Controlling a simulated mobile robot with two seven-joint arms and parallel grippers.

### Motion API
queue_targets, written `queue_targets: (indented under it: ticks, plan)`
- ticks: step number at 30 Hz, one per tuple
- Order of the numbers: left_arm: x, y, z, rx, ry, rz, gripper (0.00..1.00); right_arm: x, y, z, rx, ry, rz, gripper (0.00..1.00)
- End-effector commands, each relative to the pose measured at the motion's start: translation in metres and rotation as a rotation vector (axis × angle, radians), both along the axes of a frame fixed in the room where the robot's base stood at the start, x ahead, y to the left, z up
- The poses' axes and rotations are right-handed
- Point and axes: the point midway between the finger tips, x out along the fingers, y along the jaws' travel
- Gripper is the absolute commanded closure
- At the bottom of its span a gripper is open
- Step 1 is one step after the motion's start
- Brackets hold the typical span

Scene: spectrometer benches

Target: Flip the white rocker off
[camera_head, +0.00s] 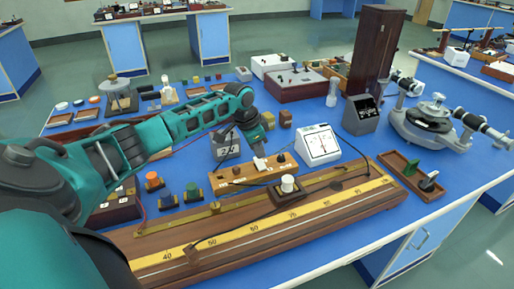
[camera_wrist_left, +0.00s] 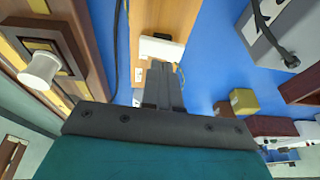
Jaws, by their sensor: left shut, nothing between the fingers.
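The white rocker (camera_head: 260,163) sits on a small wooden board (camera_head: 228,182) in the middle of the blue bench. In the left wrist view the rocker (camera_wrist_left: 163,48) is a pale block across the wooden board (camera_wrist_left: 170,15). My left gripper (camera_head: 259,150) reaches down from the left to just behind the rocker. Its fingers (camera_wrist_left: 161,66) are shut with nothing between them, and their tips are right beside the rocker's edge. I cannot tell whether they touch it. The right gripper is not in view.
A long wooden rail with a yellow scale (camera_head: 260,231) lies in front, with a white-knobbed slider (camera_head: 288,184) on it. A white meter (camera_head: 319,145) stands to the right. Colored knobs (camera_head: 154,181) stand to the left. A cable runs between the meter and the rail.

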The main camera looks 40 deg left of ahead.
Motion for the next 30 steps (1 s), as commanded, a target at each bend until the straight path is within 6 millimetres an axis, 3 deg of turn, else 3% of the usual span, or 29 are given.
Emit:
queue_targets:
  ticks: [2,9,15,21,30]
  plan:
    - [0.005,-0.001,0.021,0.0,-0.006,0.002,1.0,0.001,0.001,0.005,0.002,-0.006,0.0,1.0]
    - [-0.015,-0.003,0.072,0.004,-0.003,-0.001,1.0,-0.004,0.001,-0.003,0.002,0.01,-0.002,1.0]
    - [-0.026,-0.006,0.102,0.002,-0.002,0.002,1.0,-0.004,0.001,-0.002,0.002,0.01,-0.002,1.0]
    - [-0.031,-0.007,0.114,0.002,-0.001,0.002,1.0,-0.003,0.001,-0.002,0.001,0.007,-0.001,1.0]
    - [-0.031,-0.007,0.115,0.001,-0.001,0.002,1.0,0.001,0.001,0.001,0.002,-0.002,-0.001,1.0]
